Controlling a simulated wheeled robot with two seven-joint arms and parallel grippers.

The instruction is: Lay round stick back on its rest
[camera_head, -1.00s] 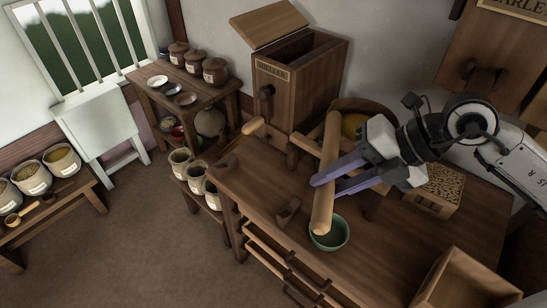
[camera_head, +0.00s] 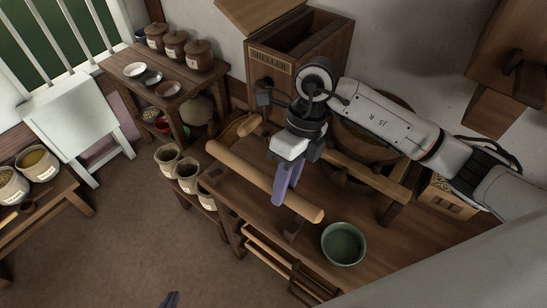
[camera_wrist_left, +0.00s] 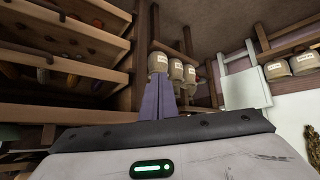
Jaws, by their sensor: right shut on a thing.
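The round stick (camera_head: 240,170) is a long pale wooden rod in the head view, slanting from upper left to lower right above the bench's front part. My right gripper (camera_head: 285,190) is shut on it near its middle. A small dark wooden notched block (camera_head: 293,231), perhaps one part of the rest, stands on the bench just below the stick's right end. I cannot tell if they touch. Any other support is hidden. My left gripper (camera_wrist_left: 158,98) is shut and empty in the left wrist view, away from the stick. Its tip shows at the head view's bottom edge (camera_head: 171,300).
A green bowl (camera_head: 343,244) stands on the bench right of the stick. A wooden rail (camera_head: 365,175) and the sheller box (camera_head: 300,65) are behind. Lidded jars (camera_head: 198,55) stand on a side table. The floor at left is clear.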

